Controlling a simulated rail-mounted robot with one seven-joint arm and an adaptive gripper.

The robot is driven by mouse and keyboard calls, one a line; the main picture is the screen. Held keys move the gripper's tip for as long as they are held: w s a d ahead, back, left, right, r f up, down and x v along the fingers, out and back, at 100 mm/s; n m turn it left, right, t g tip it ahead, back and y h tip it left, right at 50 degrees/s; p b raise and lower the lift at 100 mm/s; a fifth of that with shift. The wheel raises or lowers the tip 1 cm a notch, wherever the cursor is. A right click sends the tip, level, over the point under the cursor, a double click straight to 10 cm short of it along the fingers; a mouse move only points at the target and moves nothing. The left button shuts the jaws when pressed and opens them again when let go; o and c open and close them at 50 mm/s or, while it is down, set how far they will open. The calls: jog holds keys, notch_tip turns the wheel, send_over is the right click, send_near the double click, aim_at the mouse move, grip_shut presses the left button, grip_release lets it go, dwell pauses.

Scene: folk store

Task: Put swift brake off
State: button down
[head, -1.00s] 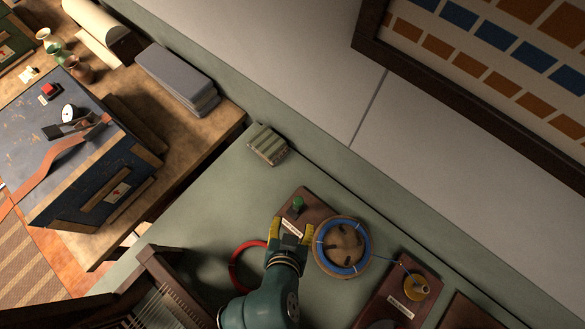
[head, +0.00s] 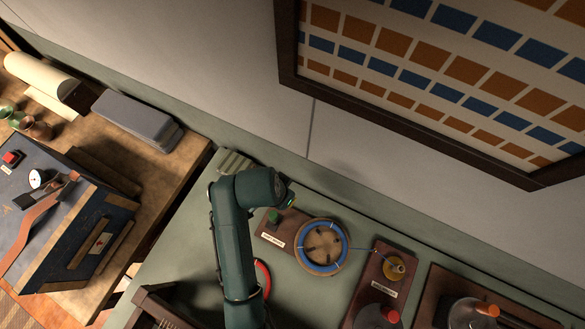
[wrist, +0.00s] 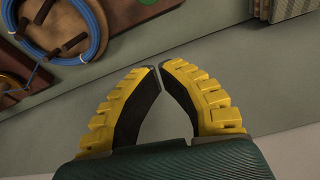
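The wooden swift (head: 322,247) with a ring of blue yarn (head: 341,259) stands on the green bench. Just left of it is a brown base with a green knob (head: 273,215) and a white label (head: 273,240) too small to read surely. I take this for the swift brake. In the wrist view the brown base (wrist: 120,14) and blue yarn (wrist: 100,28) show at the upper left, with a bit of green at the top edge. My gripper (wrist: 160,67) has its yellow fingertips together, nothing between them. In the head view my arm mostly hides it, near the knob.
A striped block (head: 235,162) lies at the bench's back left corner. To the right is a brown base (head: 377,285) with a yellow spool piece (head: 394,268) and a red knob (head: 378,313). A red ring (head: 263,275) lies beside my arm. The wall stands close behind.

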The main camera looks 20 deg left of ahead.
aim_at(274, 218)
jog(key=x, duration=0.5)
jog(key=b+x, duration=0.1)
jog(key=x, duration=0.3)
jog(key=shift+s+f, duration=0.15)
jog(key=shift+f, duration=0.3)
jog(key=s, duration=0.1)
jog(key=s+a, duration=0.1)
jog(key=shift+s+r+p, duration=0.2)
jog(key=shift+s+p, duration=0.1)
jog(key=shift+s, duration=0.45)
